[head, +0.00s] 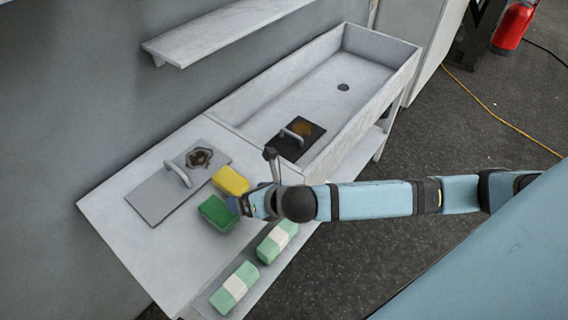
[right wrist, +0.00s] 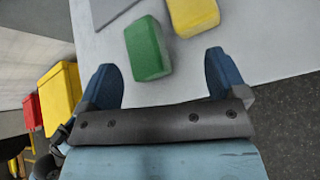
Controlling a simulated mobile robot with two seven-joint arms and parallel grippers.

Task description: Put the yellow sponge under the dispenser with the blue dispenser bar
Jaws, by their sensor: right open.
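The yellow sponge (head: 231,181) lies on the grey counter, close to a green sponge (head: 217,213). In the right wrist view the yellow sponge (right wrist: 193,15) is at the top, and the green sponge (right wrist: 147,48) lies nearer, ahead of the gap between the fingers. My right gripper (head: 243,204) is at the counter's front side, beside both sponges. In the right wrist view its blue fingers (right wrist: 162,78) are spread and nothing is between them. I see no dispenser and no blue dispenser bar. My left gripper is not in view.
A stained grey board with a handle (head: 150,201) lies behind the sponges. A dark stained board (head: 297,138) lies in the sink (head: 335,104). Two green-and-white packs (head: 277,242) sit on the lower shelf. A wall shelf (head: 225,32) hangs above. A fire extinguisher (head: 513,25) stands far right.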

